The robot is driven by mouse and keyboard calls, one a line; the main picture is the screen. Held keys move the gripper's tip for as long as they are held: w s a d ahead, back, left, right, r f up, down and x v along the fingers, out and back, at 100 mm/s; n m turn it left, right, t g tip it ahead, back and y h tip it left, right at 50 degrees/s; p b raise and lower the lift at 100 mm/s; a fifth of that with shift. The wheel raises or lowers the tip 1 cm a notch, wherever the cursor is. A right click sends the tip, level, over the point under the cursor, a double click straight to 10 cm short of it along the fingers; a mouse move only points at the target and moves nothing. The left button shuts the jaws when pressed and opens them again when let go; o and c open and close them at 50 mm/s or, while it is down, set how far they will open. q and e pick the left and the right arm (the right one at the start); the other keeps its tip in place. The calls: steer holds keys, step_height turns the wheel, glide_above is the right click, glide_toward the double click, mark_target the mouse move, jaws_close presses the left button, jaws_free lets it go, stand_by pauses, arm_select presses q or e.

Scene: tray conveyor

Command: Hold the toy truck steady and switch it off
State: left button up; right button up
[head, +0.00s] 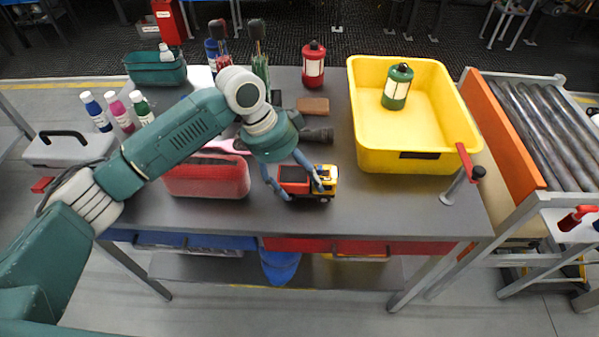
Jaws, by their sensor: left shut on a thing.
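The toy truck (294,181) stands upright on the dark table, near its front edge and about mid-width. It has a yellow cab on the right, a red and dark bed, and dark wheels. My left gripper (297,194) comes down over it from the upper left, with one finger at the rear end and the other by the cab. It is shut on the truck. The truck's switch cannot be made out in this view. My right gripper is not in view.
A yellow bin (460,128) holding a green lantern (397,87) stands to the right. A red case (207,177) lies left of the truck. A dark flashlight (318,135) lies behind it. A red-handled post (461,176) stands at the right corner, before the roller conveyor (545,120).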

arm_select(q)
steer(key=shift+f, duration=0.45)
steer(key=o, duration=1.1)
steer(key=shift+f, duration=0.1)
steer(key=c, duration=1.1)
